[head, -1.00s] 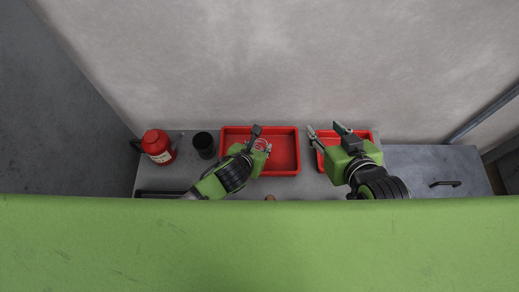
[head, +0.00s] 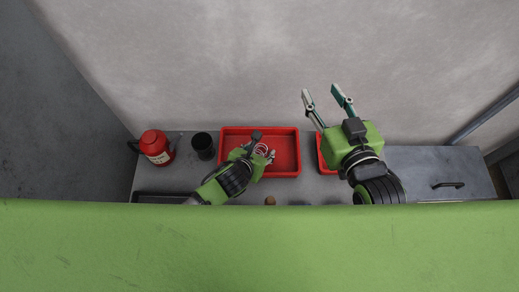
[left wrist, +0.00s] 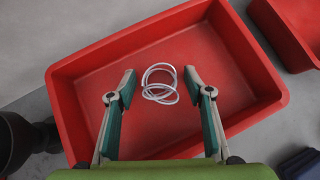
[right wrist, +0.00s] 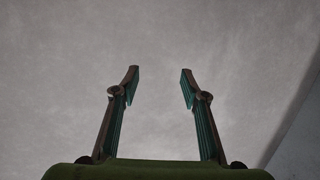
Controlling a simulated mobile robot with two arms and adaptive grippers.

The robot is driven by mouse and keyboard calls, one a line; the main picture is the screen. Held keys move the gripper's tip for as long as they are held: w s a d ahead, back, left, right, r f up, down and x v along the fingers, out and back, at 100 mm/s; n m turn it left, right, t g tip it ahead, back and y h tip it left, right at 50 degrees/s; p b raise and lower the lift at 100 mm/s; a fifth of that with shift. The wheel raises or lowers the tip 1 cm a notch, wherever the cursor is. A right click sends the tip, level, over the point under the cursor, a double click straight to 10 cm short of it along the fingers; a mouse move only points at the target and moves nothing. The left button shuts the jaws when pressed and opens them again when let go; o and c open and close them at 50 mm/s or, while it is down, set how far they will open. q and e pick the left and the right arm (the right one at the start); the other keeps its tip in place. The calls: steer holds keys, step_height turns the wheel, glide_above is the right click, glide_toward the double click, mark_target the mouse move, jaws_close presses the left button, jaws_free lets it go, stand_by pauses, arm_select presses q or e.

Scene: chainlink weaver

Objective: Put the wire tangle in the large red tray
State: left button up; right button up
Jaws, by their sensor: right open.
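The wire tangle (left wrist: 160,84), a few pale loops, is inside the large red tray (left wrist: 75,110) in the left wrist view. I cannot tell whether the tangle lies flat on the tray floor. My right gripper (head: 322,92) is open and empty, raised in front of the wall; its wrist view shows only wall between the fingers.
A smaller red tray (head: 322,160) sits to the right, partly hidden by my right arm. A black cup (head: 203,146) and a red canister (head: 156,147) stand left of the large tray. A grey surface with a dark handle (head: 448,184) is at the far right.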

mark_target(259, 151)
arm_select(q)
steer(key=shift+r, duration=0.2)
steer(key=p+v, duration=0.2)
steer(key=v, duration=0.3)
steer(key=shift+r+p, duration=0.1)
steer(key=shift+p, duration=0.2)
steer(key=p+v, duration=0.1)
steer(key=v, duration=0.3)
steer(key=shift+p, duration=0.3)
steer(key=shift+p+v, duration=0.5)
steer(key=shift+v, duration=0.9)
arm_select(e)
steer(key=s+d+f+g+h, duration=0.1)
steer(key=s+d+f+g, duration=0.2)
steer(key=s+f+g, duration=0.2)
steer(key=s+d+f+g+h, duration=0.2)
steer(key=s+f+g, duration=0.4)
steer(key=s, duration=0.7)
steer(key=shift+d+f+m+g, duration=0.3)
steer(key=shift+d+f, duration=0.5)
steer(key=shift+f, duration=0.6)
steer(key=shift+s, duration=0.1)
